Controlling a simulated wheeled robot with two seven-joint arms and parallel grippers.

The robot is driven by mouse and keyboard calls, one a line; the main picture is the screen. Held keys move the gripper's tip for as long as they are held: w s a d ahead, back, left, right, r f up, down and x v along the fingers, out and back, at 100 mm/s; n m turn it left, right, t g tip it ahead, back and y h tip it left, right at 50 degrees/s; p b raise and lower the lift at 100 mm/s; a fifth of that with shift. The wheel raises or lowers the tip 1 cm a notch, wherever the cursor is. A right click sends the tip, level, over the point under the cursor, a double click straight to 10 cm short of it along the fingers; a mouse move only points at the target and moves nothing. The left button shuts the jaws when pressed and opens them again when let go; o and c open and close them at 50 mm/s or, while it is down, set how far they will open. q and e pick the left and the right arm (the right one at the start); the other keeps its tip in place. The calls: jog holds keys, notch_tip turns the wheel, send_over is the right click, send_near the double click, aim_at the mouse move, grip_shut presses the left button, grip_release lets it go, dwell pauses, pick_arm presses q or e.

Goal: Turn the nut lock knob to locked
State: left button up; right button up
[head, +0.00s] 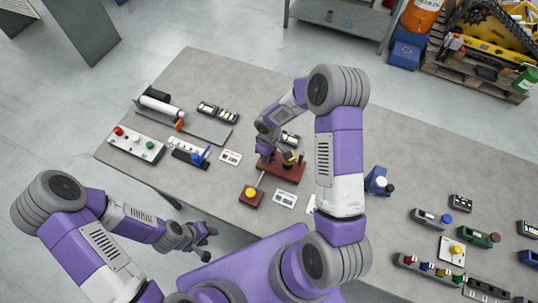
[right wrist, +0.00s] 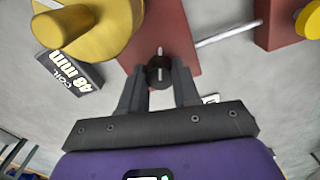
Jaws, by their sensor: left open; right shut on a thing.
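The nut lock knob (right wrist: 159,72) is a small black round knob with a white line on top, on a dark red base (right wrist: 178,50). The white line runs nearly straight up and down in the right wrist view. My right gripper (right wrist: 160,82) is shut on the knob, one finger on each side. In the head view the red base (head: 285,173) stands mid-table, and my right gripper (head: 276,154) is over it, hiding the knob. My left gripper (head: 207,236) is open and empty, off the table's front edge.
A yellow round part (right wrist: 110,20) and a "48 mm coil" label (right wrist: 68,68) sit close by. A rod (right wrist: 228,33) leads to a red block with a yellow button (head: 251,194). A blue fixture (head: 378,183) stands right. Left holds a push-button box (head: 135,144).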

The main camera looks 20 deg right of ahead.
jog(key=n, duration=0.4)
jog(key=shift+n+b, duration=0.3)
dwell(0.4)
jog(key=o, duration=1.1)
jog(key=shift+c, duration=0.2)
notch_tip(320, 180, up, 8)
jog(key=shift+f, duration=0.15)
